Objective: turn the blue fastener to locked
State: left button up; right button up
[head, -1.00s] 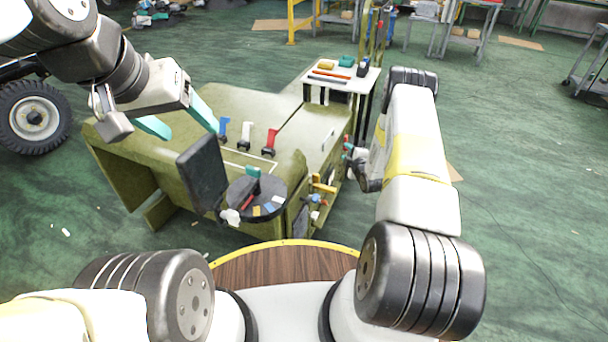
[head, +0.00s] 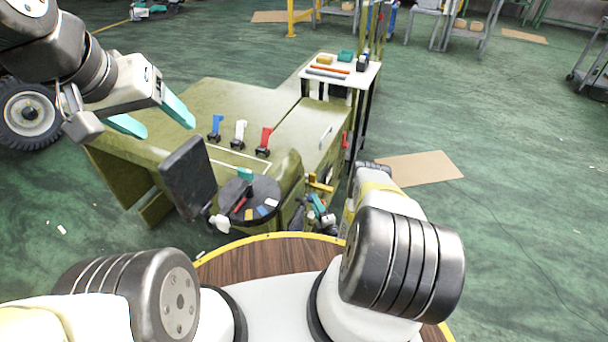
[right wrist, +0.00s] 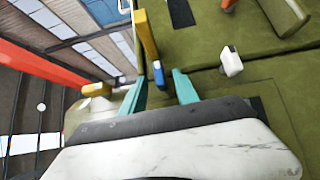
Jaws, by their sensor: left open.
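A small blue fastener (right wrist: 158,73) shows in the right wrist view, near the end of a yellow bar on the olive panel. My right gripper (right wrist: 161,80) is open, its teal fingers on either side of the blue piece with gaps visible. In the head view my right gripper (head: 322,208) is small and partly hidden at the chassis side. A blue lever (head: 216,125) also stands on the chassis top, beside a white lever (head: 239,132) and a red lever (head: 264,140). My left gripper (head: 165,126) is open and empty above the chassis's left part.
A white knob (right wrist: 231,61) sits on the panel right of the fingers. A dark round tray (head: 262,190) and a black seat-like panel (head: 188,178) stand at the chassis front. A small table (head: 345,82) with tools stands behind.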

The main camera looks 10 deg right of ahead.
jog(key=shift+w+a, duration=0.2)
jog(key=shift+w, duration=0.75)
jog(key=shift+w+a, duration=0.15)
jog(key=shift+w, duration=0.8)
grip_shut()
